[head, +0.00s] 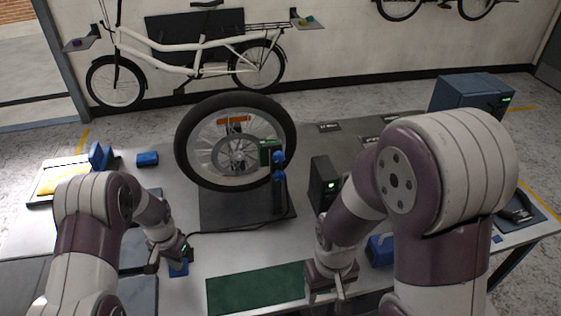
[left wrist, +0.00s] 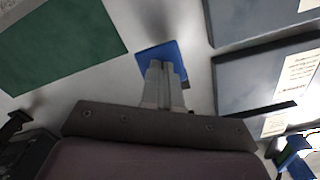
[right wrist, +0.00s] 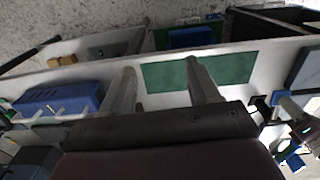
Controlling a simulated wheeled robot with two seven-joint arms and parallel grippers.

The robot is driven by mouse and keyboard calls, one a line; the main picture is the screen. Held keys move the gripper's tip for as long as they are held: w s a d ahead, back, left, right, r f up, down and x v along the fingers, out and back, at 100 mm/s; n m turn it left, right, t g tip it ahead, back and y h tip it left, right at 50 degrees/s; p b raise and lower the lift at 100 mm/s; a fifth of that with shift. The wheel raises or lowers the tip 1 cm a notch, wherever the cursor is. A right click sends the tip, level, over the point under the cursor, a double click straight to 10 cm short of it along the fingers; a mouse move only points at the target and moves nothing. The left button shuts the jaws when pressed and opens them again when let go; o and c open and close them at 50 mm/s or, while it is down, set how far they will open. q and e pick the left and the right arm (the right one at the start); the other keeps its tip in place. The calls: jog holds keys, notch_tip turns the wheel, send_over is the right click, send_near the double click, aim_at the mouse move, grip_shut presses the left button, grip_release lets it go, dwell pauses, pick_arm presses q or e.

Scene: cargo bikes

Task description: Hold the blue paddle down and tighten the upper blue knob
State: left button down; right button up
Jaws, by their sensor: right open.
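The blue paddle (head: 179,269) lies flat on the table at front left; it also shows in the left wrist view (left wrist: 153,53). My left gripper (head: 178,257) is over it with its fingers together, tips at or just above its surface; I cannot tell whether they touch. The upper blue knob (head: 279,158) is on the upright stand right of the spoked wheel (head: 284,116), above a second blue knob (head: 279,177). My right gripper (head: 331,293) is open and empty near the front edge, apart from the knobs. In the right wrist view its fingers (right wrist: 164,78) are spread.
A green mat (head: 255,290) lies between my grippers. A dark box with a green light (head: 323,183) stands right of the knobs, and a blue bin (head: 380,249) sits behind my right arm. A cable runs from the wheel's base (head: 235,213) towards the left gripper.

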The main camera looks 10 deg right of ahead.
jog(key=w+a+f+t, duration=0.1)
jog(key=w+f+t, duration=0.3)
jog(key=w+f, duration=0.4)
jog(key=t, duration=1.4)
send_near(280, 158)
jog(key=w, duration=0.8)
jog(key=shift+w+f, duration=0.15)
jog(key=shift+w, duration=0.2)
jog(key=shift+a, duration=0.1)
jog(key=shift+c, duration=0.2)
jog(key=c, duration=1)
